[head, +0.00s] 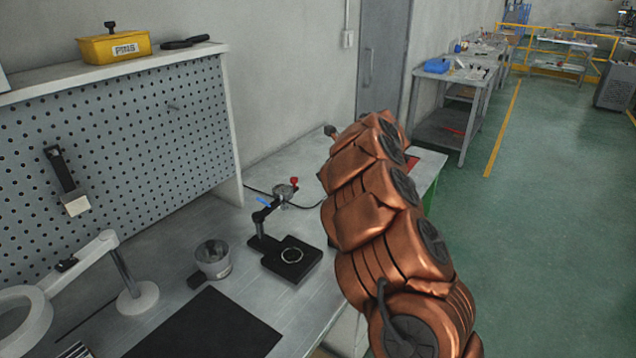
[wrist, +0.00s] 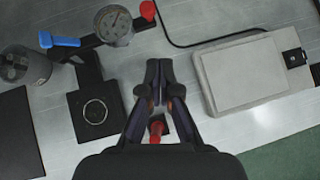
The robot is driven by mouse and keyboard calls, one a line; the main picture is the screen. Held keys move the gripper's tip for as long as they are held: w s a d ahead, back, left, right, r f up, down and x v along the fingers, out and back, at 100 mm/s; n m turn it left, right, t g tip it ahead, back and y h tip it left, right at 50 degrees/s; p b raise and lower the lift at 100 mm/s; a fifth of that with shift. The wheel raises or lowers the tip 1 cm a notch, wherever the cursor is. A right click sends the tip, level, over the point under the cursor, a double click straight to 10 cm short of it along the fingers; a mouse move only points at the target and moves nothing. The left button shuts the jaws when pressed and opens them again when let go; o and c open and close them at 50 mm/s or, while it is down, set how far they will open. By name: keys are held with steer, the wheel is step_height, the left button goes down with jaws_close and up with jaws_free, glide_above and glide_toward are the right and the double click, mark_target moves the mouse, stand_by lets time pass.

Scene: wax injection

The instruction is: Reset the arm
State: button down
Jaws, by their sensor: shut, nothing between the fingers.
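My gripper (wrist: 159,98) shows in the wrist view with its fingertips together and nothing between them. It hangs above the bench (wrist: 70,135), between the black stand and a grey box. In the head view my copper-coloured arm reaches over the right end of the bench, and the gripper is hidden behind it. The black stand (head: 290,262) holds a ring (head: 291,255) on its base, with a gauge, a blue lever and a red knob above. The ring (wrist: 95,111) also shows in the wrist view. A red-topped part (wrist: 156,130) shows between the fingers' rear parts.
A metal cup (head: 213,262) and a black mat (head: 207,325) lie left of the stand. The grey box (wrist: 250,75) lies right of my gripper, with a black cable (wrist: 205,42) behind. A magnifier lamp (head: 130,290) and pegboard (head: 120,140) stand at the left.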

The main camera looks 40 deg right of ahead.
steer(key=shift+b+v, duration=0.3)
steer(key=shift+v, duration=1.35)
steer(key=shift+d, duration=0.15)
